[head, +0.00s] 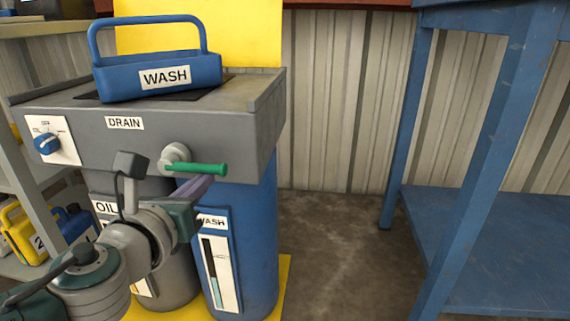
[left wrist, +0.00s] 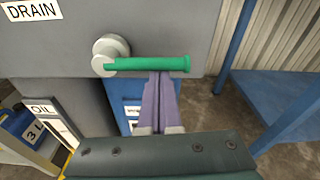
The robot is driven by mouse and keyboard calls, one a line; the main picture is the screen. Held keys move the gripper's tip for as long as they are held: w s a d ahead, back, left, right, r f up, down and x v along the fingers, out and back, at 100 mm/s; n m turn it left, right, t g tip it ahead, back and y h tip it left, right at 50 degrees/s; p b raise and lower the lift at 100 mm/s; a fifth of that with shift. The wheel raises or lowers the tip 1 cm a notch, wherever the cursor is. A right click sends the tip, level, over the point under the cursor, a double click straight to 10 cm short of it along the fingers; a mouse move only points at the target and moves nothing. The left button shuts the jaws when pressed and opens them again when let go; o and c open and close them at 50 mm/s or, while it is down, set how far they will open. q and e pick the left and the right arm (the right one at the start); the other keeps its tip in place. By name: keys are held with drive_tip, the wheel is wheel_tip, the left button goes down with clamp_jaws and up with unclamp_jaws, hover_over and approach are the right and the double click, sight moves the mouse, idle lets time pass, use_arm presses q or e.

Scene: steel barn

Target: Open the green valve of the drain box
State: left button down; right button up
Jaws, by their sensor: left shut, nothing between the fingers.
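The drain box (head: 240,118) is a grey steel box with a DRAIN label on its front. Its green valve handle (head: 196,169) sticks out to the right, level, from a round grey hub (head: 174,156). In the left wrist view the green handle (left wrist: 150,63) runs level across the upper middle. My left gripper (head: 206,182) is just below the handle. Its purple fingers (left wrist: 160,80) are shut with nothing between them, tips at the handle's underside toward its free end. I cannot tell whether they touch it. My right gripper is not in view.
A blue WASH carrier (head: 158,76) sits on the box. A blue selector knob (head: 47,144) is on its left front. Below stand a blue WASH drum (head: 259,230) and a grey OIL drum (head: 176,285). A blue bench (head: 490,235) stands right, with bare floor between.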

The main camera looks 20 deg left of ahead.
use_arm(q)
drive_tip(key=shift+r, duration=0.15)
drive_tip(key=r+n, duration=0.2)
drive_tip(key=n, duration=0.1)
drive_tip(key=shift+h, duration=0.4)
drive_tip(key=s+a+r+n+t+h+p, duration=0.1)
drive_tip(key=a+r+n, duration=0.3)
drive_tip(key=n, duration=0.8)
drive_tip(key=shift+a+r+n+t+p, duration=0.3)
drive_tip(key=shift+a+r+n+t, duration=0.15)
drive_tip(key=shift+r, duration=0.2)
drive_tip(key=shift+d, duration=0.15)
